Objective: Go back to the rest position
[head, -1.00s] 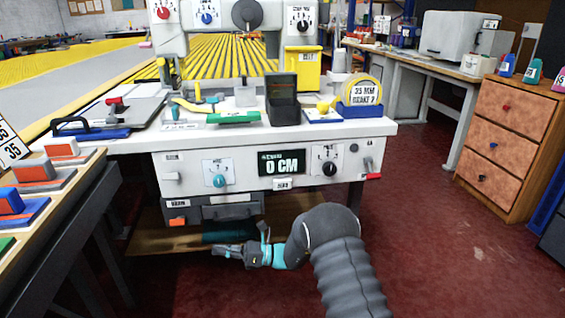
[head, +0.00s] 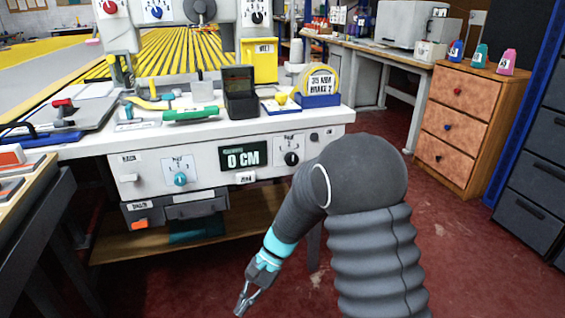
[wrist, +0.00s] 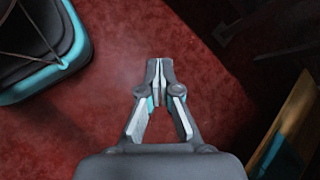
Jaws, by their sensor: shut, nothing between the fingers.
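My gripper (head: 244,302) hangs low in front of the binding machine's bench, pointing down toward the red floor, at the bottom middle of the head view. In the wrist view my gripper (wrist: 160,68) has its two fingertips together with nothing between them. My arm folds down from the right side of the head view.
The white machine bench (head: 95,150) with a "0 CM" display (head: 242,156) stands ahead, a wooden shelf (head: 130,245) beneath it. A dark side table (head: 35,205) is at left. A wooden drawer cabinet (head: 461,125) stands at right. Red floor between is free.

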